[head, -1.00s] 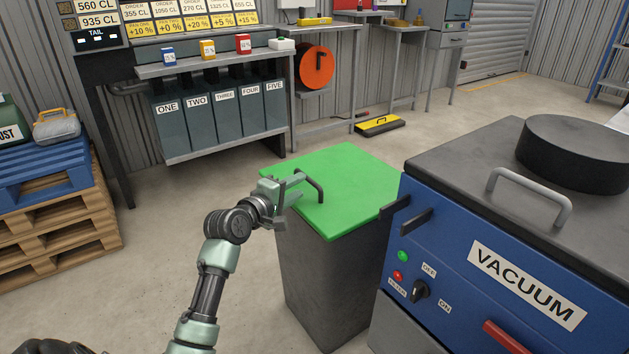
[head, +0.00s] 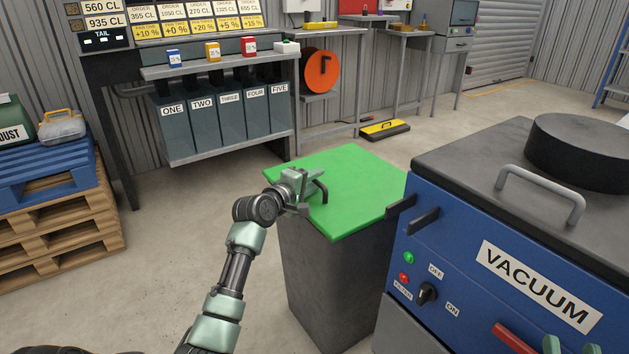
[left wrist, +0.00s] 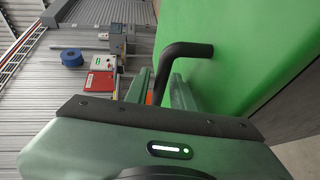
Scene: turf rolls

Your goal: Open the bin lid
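The bin (head: 330,270) is a dark grey box with a flat green lid (head: 355,190), which lies shut. A dark bent handle (head: 321,190) stands on the lid's near left part; it also shows in the left wrist view (left wrist: 185,50). My left gripper (head: 308,190) is at the handle, over the lid's left edge. In the left wrist view its two fingers (left wrist: 160,88) stand apart, with the handle's bar running down between them and gaps visible beside it. My right gripper (head: 573,347) shows only as two separate green fingertips at the bottom edge, in front of the vacuum machine.
The blue vacuum machine (head: 470,265) stands close to the bin's right side. A pallet stack (head: 60,240) is at the left. A shelf with numbered bins (head: 225,120) is behind. Floor is clear left of the bin.

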